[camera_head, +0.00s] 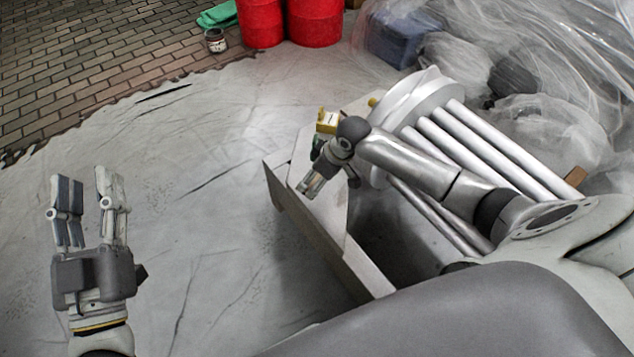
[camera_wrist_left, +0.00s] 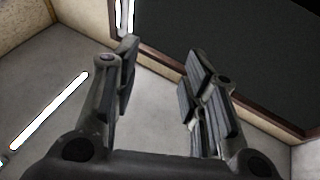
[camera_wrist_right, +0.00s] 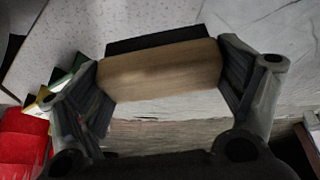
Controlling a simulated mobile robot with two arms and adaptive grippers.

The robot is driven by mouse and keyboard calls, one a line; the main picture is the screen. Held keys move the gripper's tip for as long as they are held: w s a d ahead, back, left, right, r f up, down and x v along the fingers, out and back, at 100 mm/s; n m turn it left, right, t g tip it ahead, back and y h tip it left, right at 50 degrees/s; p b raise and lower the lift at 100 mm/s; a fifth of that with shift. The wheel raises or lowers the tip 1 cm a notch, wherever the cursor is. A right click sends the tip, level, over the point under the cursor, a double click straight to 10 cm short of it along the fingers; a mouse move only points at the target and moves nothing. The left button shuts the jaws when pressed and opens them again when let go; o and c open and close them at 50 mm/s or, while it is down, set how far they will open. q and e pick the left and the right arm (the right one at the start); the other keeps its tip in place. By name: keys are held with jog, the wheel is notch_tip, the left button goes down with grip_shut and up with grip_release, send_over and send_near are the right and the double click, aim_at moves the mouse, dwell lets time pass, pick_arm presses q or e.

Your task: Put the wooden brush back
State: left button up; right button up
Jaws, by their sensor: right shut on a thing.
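The wooden brush (camera_wrist_right: 160,70) shows in the right wrist view as a pale brown wooden block with a dark strip along its far side. My right gripper (camera_wrist_right: 165,85) is shut on it, one finger at each end. In the head view my right gripper (camera_head: 312,186) is at the near left part of the light tabletop (camera_head: 335,205); the brush cannot be made out there. I cannot tell whether the brush touches a surface. My left gripper (camera_head: 88,190) is open and empty above the sheeted floor, far left of the table. Its spread fingers show in the left wrist view (camera_wrist_left: 160,85).
A yellow item (camera_head: 328,121) and a green item (camera_head: 318,148) are beside my right gripper. Red containers (camera_head: 262,22), a small can (camera_head: 215,40) and a green cloth (camera_head: 218,15) stand farther back. Plastic-wrapped things (camera_head: 500,65) fill the back right. Sheeted floor at left is clear.

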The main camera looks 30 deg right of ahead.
jog(key=f, duration=0.1)
jog(key=f+b, duration=0.1)
jog(key=f, duration=0.1)
jog(key=shift+w+d+f+b, duration=0.1)
jog(key=shift+w+f+b, duration=0.15)
jog(key=shift+w+b, duration=0.1)
jog(key=shift+f, duration=0.15)
pick_arm(q)
jog(key=s+r+t+h, duration=0.1)
jog(key=s+r+t, duration=0.3)
jog(key=r, duration=0.2)
jog(key=shift+s+a+r+t+h, duration=0.2)
jog(key=shift+t+h, duration=0.1)
jog(key=shift+t, duration=0.1)
pick_arm(e)
jog(key=shift+f, duration=0.1)
jog(key=o, duration=0.7)
jog(key=shift+o, duration=0.2)
